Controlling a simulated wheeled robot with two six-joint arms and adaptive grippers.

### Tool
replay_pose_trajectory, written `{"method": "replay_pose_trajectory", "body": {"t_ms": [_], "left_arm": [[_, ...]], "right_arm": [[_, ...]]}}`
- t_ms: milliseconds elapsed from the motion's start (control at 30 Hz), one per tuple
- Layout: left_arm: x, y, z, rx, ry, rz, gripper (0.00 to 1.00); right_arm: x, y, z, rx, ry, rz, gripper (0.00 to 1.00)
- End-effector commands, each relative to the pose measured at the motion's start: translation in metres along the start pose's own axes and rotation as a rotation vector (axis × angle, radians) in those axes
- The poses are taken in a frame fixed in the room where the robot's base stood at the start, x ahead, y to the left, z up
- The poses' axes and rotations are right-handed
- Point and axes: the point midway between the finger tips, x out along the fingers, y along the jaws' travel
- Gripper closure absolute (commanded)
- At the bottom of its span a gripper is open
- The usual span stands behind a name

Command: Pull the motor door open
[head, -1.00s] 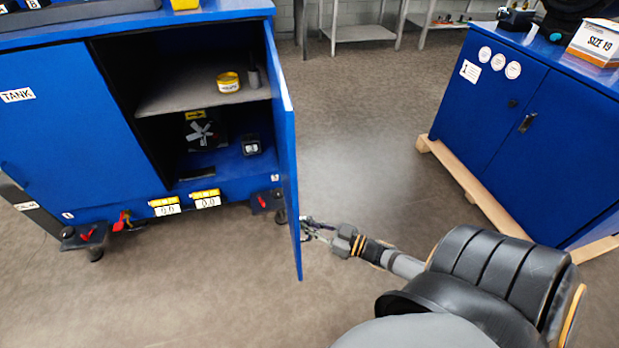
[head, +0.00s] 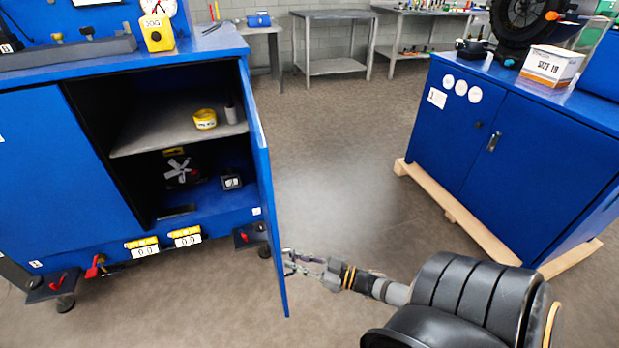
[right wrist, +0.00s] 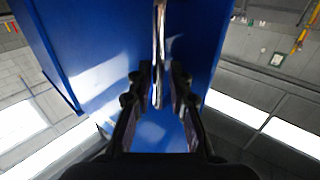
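The motor door (head: 262,185) is the blue cabinet's right-hand door. It stands wide open and almost edge-on in the head view, so its outer face and handle are mostly hidden there. My right gripper (head: 289,263) is at the door's outer side, low down. In the right wrist view, my right gripper (right wrist: 161,85) has its fingers close on both sides of the metal door handle (right wrist: 159,40) and looks shut on it. The open compartment holds a shelf (head: 165,138), a yellow tub (head: 205,119), a fan-like motor (head: 180,170) and a small gauge (head: 231,182). My left gripper is out of view.
The cabinet's left door (head: 65,170) is closed. Red-handled feet and yellow displays (head: 185,236) line the cabinet's bottom. A second blue cabinet (head: 510,150) on a wooden pallet stands at the right. The floor between the cabinets is clear, with grey tables (head: 335,45) behind.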

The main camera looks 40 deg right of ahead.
Motion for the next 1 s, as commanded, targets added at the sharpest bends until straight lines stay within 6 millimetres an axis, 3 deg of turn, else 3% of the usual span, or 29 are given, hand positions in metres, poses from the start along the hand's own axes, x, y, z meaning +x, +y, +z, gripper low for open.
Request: {"method": "replay_pose_trajectory", "body": {"t_ms": [300,467,633,1000], "left_arm": [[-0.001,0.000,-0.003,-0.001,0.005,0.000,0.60],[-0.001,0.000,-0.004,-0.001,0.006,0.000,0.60],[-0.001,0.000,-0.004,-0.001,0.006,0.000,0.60],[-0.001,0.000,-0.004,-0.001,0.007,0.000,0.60]], "right_arm": [[-0.075,-0.001,0.002,0.001,-0.008,-0.002,0.81],[-0.101,-0.001,0.002,0.001,-0.007,0.000,0.81],[-0.111,-0.001,0.001,0.000,-0.003,0.001,0.81],[-0.111,-0.001,0.001,0.000,-0.002,0.001,0.81]]}}
